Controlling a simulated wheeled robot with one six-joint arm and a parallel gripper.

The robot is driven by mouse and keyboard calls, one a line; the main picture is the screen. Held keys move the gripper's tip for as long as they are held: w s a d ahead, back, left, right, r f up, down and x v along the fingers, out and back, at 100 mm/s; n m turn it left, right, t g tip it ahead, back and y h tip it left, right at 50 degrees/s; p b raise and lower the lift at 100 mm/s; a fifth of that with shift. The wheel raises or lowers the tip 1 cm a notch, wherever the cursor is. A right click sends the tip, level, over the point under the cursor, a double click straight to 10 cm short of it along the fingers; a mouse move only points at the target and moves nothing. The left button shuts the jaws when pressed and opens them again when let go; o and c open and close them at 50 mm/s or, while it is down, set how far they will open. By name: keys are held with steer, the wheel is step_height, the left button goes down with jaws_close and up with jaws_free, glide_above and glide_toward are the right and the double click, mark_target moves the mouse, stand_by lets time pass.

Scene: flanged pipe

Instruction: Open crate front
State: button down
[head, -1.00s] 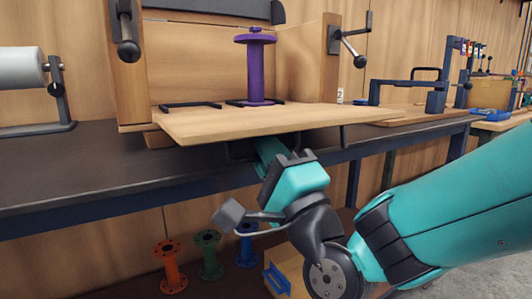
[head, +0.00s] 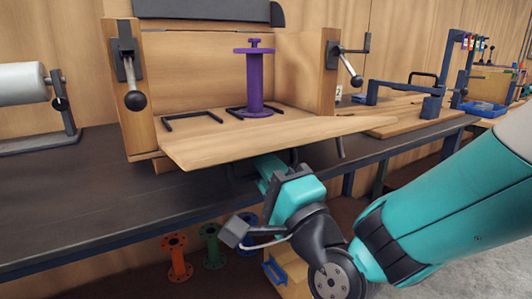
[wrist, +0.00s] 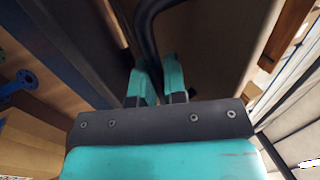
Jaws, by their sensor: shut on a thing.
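The wooden crate (head: 138,90) stands on the dark workbench. Its front panel (head: 270,147) is folded down and out, lying close to level. A purple flanged spool (head: 254,80) stands upright inside on the crate floor. My gripper (head: 264,166) is under the front panel. In the wrist view my gripper (wrist: 158,82) is shut on a black bar handle (wrist: 147,28) on the panel's outer face. The handle is mostly hidden in the head view.
The bench top (head: 90,200) is clear left of the crate, with a grey roller stand (head: 60,105) behind. Orange (head: 176,258) and green (head: 210,245) flanged spools stand below the bench. Blue fixtures (head: 425,100) stand to the right.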

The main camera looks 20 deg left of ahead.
steer(key=c, duration=1.2)
jaws_free()
steer(key=shift+o, duration=0.2)
steer(key=shift+f+b, duration=0.1)
steer(key=shift+b, duration=0.2)
